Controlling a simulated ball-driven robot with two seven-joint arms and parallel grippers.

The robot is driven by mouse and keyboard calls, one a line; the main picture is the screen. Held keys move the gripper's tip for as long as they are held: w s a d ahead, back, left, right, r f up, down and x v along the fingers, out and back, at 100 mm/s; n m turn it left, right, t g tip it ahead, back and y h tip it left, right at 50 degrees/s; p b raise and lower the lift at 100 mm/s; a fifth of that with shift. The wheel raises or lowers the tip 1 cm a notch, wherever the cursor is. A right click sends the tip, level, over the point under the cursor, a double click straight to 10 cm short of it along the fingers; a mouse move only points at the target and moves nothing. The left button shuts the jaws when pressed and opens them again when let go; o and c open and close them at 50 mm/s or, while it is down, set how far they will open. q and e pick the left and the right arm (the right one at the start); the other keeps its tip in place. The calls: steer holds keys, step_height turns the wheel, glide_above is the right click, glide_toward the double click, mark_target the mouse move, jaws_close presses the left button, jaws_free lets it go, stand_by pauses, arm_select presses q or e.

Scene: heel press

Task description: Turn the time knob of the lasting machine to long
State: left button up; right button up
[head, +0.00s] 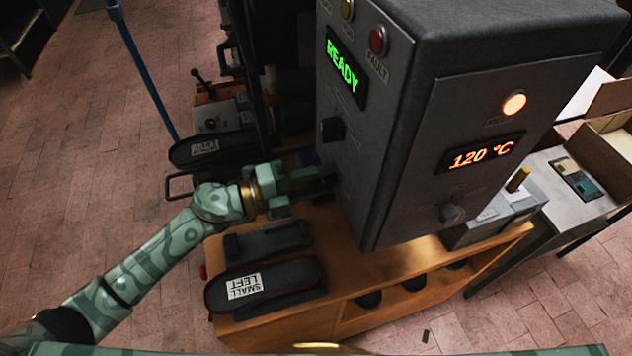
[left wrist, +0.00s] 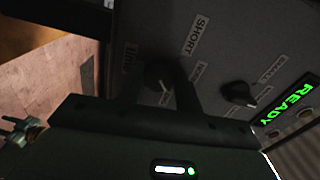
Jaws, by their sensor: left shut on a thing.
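The lasting machine (head: 372,150) is a tall dark grey cabinet with a green READY display (head: 342,68) on its left face. My left gripper (head: 326,184) reaches that face low down, below a black knob (head: 332,129). In the left wrist view its fingers are shut on the dark time knob (left wrist: 157,74), beside labels reading "time" (left wrist: 127,60) and SHORT (left wrist: 197,34). A white pointer line shows on the knob. Another label is partly covered by a finger, and I cannot read LONG. The other black knob (left wrist: 239,95) stands free. My right gripper is not in view.
The machine's front has a 120 °C display (head: 481,153), a lit orange lamp (head: 514,104) and a grey knob (head: 451,213). A form marked SMALL LEFT (head: 262,284) lies on the wooden bench (head: 395,275) below my left arm. A blue pole (head: 146,75) stands at upper left.

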arm_select(q)
steer(key=shift+f+m, duration=0.1)
steer(key=shift+m, duration=0.3)
steer(key=o, duration=1)
steer(key=b+v, duration=0.4)
steer(key=v, duration=1.2)
steer(key=shift+a, duration=0.2)
